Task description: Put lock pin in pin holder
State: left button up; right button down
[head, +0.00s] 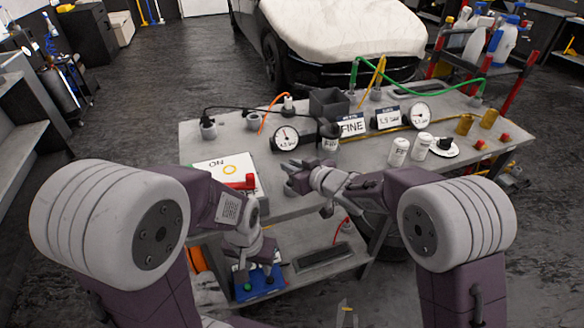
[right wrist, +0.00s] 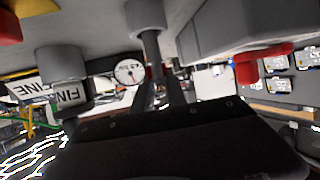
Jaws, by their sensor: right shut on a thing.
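My right gripper (head: 292,172) is low over the table's front part, between the white ON panel and the dial gauges. In the right wrist view it (right wrist: 157,95) is shut on a thin grey stem (right wrist: 151,48), which seems to be the lock pin. The stem lines up with a short grey cylinder (right wrist: 147,14), perhaps the pin holder; the cylinder also shows in the head view (head: 291,188), just below the fingers. I cannot tell how deep the stem sits in it. My left gripper (head: 257,273) hangs low over the lower shelf; its fingers are unclear.
The white ON panel (head: 213,171) with a red handle (head: 245,182) lies left of my right gripper. A blue block (head: 258,292) is on the lower shelf.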

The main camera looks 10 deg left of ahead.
jog(key=shift+s+f, duration=0.1)
jog(key=shift+f, duration=0.1)
jog(key=c, duration=1.3)
grip_release()
jog(key=shift+c, duration=0.2)
jog(key=shift+r, duration=0.15)
jog(key=p+v, duration=0.1)
jog(key=v, duration=1.1)
jog(key=shift+r, duration=0.1)
